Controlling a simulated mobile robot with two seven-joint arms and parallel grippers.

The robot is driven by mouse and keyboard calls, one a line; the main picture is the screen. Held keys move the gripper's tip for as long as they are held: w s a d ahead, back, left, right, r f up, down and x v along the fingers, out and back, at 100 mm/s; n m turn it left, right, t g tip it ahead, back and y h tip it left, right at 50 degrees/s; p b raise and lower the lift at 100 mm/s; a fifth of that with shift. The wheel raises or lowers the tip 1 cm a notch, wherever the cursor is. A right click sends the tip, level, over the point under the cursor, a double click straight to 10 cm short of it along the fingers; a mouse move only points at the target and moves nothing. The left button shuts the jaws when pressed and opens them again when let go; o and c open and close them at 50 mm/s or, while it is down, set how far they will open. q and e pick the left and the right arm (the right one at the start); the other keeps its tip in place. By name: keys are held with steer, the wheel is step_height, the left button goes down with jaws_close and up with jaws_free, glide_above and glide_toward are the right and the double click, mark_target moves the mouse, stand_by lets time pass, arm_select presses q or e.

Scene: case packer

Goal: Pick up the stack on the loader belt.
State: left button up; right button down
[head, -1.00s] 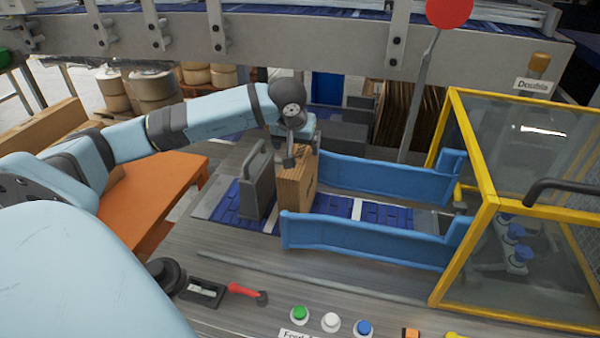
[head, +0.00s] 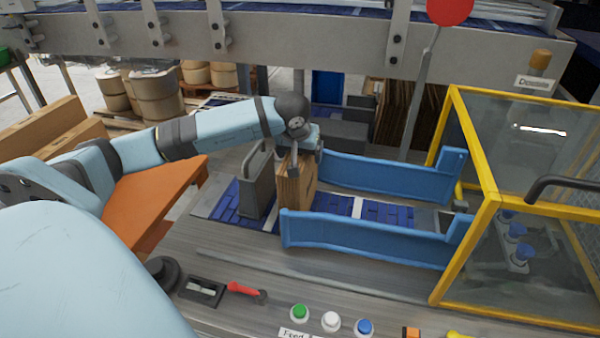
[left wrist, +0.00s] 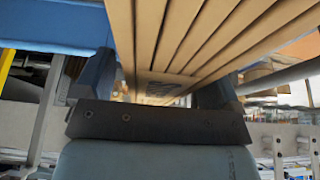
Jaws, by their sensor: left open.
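The stack of flat brown cardboard (head: 294,186) stands on edge on the blue loader belt (head: 312,205), between a grey upright plate and the blue guide rails. My left gripper (head: 296,160) is at the top of the stack in the head view. In the left wrist view, the sheet edges of the stack (left wrist: 200,35) run between the two dark fingers of my left gripper (left wrist: 157,82). The jaws are open, with one finger on each side of the stack. Whether either finger touches the cardboard cannot be told. My right gripper is not in view.
The grey plate (head: 256,186) stands close left of the stack. Blue rails (head: 370,240) flank the belt to the right, towards a yellow-framed glass guard (head: 490,200). A grey beam (head: 300,45) crosses above. Push buttons (head: 331,321) line the front panel.

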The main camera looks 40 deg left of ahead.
arm_select(q)
steer(key=c, duration=1.6)
